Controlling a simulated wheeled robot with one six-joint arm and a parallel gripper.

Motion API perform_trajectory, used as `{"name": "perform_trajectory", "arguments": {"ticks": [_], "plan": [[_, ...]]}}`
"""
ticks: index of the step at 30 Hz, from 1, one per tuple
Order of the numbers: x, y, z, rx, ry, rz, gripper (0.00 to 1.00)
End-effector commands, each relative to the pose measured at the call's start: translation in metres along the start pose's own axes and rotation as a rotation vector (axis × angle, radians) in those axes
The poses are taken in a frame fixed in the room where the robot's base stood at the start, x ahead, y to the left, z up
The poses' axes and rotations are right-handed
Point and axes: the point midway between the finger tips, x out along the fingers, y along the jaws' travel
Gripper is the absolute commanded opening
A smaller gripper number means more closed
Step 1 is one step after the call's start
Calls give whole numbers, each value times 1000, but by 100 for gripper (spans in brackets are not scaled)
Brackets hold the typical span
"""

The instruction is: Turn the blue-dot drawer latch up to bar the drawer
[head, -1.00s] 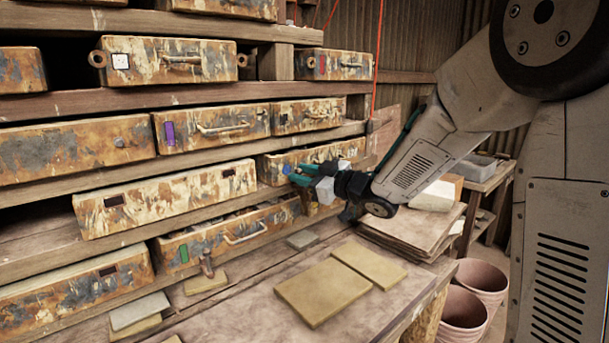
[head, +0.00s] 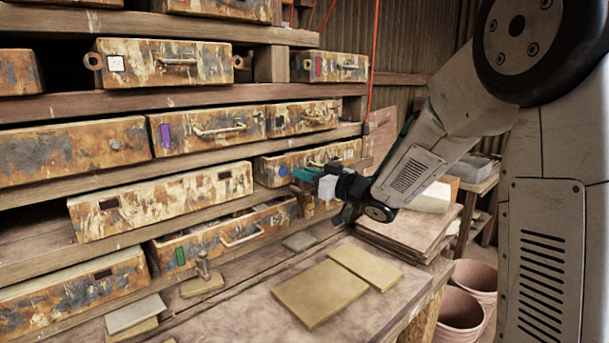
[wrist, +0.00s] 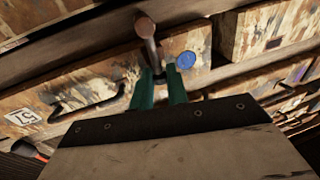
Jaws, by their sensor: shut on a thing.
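The blue-dot drawer (head: 330,156) is in the middle right of the head view, its face streaked with rust. Its blue dot (head: 283,171) is near the left end and also shows in the wrist view (wrist: 186,60). My gripper (head: 300,175) is at the drawer front, just right of the dot. In the wrist view, its green fingers (wrist: 159,80) are shut on the brown, rod-like latch (wrist: 147,32), beside the dot. The latch's rounded end sticks out past the fingertips toward the picture top. The fingers hide part of the latch, and its exact angle is unclear.
Below is a partly open drawer with a green mark (head: 180,256). Above is a drawer with a purple mark (head: 165,134). Yellow tiles (head: 320,291) lie on the bench. Stacked boards (head: 410,230) are to the right, with pink buckets (head: 463,318) below.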

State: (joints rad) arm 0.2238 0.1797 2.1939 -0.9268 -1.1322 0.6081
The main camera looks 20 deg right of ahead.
Motion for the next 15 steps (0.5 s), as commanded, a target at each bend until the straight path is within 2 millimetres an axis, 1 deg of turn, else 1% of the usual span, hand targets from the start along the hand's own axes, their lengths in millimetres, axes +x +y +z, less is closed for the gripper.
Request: {"name": "perform_trajectory", "arguments": {"ticks": [3, 4, 5, 12, 15], "plan": [[-1, 1, 0, 0, -1, 3, 0], [-1, 1, 0, 0, -2, 3, 24], [-1, 1, 0, -1, -2, 3, 30], [0, 0, 0, -2, -1, 1, 30], [-3, 0, 0, -2, -1, 1, 30]]}}
